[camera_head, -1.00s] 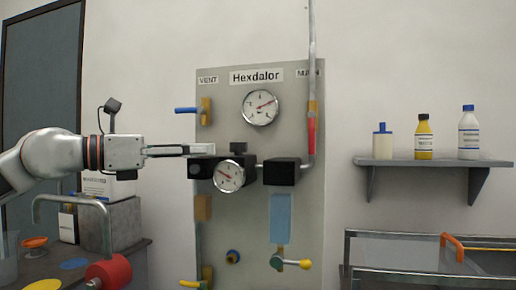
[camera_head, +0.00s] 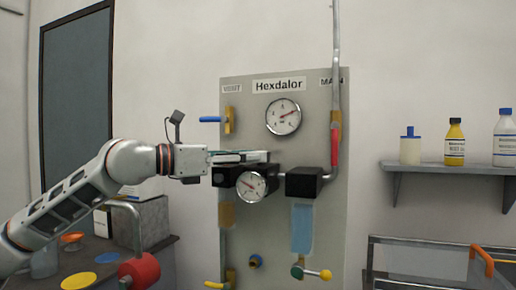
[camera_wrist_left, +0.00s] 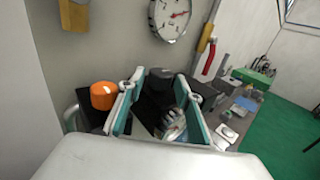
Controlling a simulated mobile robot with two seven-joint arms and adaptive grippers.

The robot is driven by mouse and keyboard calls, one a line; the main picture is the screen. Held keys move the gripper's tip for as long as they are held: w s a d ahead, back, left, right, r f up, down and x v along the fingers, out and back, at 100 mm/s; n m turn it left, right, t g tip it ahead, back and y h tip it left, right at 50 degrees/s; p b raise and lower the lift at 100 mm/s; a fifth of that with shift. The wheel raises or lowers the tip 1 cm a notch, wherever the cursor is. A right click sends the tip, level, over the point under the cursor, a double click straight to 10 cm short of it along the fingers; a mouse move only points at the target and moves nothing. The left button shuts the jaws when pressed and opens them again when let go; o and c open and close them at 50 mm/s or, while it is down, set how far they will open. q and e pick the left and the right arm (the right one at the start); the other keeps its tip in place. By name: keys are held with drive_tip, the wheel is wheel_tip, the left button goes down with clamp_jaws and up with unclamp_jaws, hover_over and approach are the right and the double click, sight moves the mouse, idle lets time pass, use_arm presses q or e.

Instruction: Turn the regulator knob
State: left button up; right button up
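The black regulator block (camera_head: 222,177) sits on the grey panel, with a small round gauge (camera_head: 251,187) on its front. My left gripper (camera_head: 264,156) reaches in level from the left, just above this block. Its fingers cover the place of the dark regulator knob, which is hidden in the head view. In the left wrist view the teal fingers stand apart, and a dark rounded shape (camera_wrist_left: 158,82), probably the knob, shows between them. I cannot tell whether the fingers touch it. My right gripper is not in view.
A second black block (camera_head: 304,183) and a pipe (camera_head: 337,80) with a red handle (camera_head: 336,148) lie to the right. A blue-handled valve (camera_head: 211,119) is above left. A shelf (camera_head: 450,167) with bottles is at right. A red cylinder (camera_head: 140,270) stands lower left.

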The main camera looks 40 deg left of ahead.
use_arm(q)
drive_tip(key=x, duration=0.2)
drive_tip(key=shift+w+d+r+p, duration=0.1)
drive_tip(key=shift+w+d+p, duration=0.1)
drive_tip(key=shift+p, duration=0.15)
drive_tip(key=shift+w+d, duration=0.1)
drive_tip(key=shift+w, duration=0.25)
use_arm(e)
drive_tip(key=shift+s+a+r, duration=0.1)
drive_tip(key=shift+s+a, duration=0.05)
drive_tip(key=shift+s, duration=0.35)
use_arm(q)
drive_tip(key=c, duration=0.8)
drive_tip(key=shift+d+y, duration=0.1)
drive_tip(key=shift+y, duration=0.2)
drive_tip(key=shift+c, duration=0.2)
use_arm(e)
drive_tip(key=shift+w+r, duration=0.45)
